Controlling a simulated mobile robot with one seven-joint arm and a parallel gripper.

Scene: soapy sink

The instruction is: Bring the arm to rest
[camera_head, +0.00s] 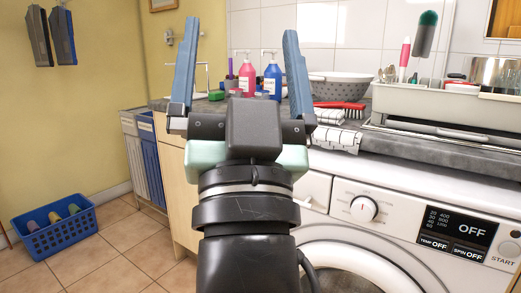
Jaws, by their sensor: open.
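My gripper (240,72) is in the middle of the camera_head view, pointing up and away from me. Its two blue fingers are spread wide apart with nothing between them in its grasp. My arm rises from the bottom centre and hides part of the counter front and the washing machine. Behind the gap between the fingers, a pink bottle (247,78) and a blue bottle (272,80) stand on the counter, farther off. I cannot tell how far the fingertips are from them.
A washing machine (340,225) stands under the counter. A grey colander (338,90), a red brush (343,106), checkered cloth (338,138) and a dish rack (440,104) are at right. A blue basket (58,242) sits on the tiled floor at left, with clear floor around it.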

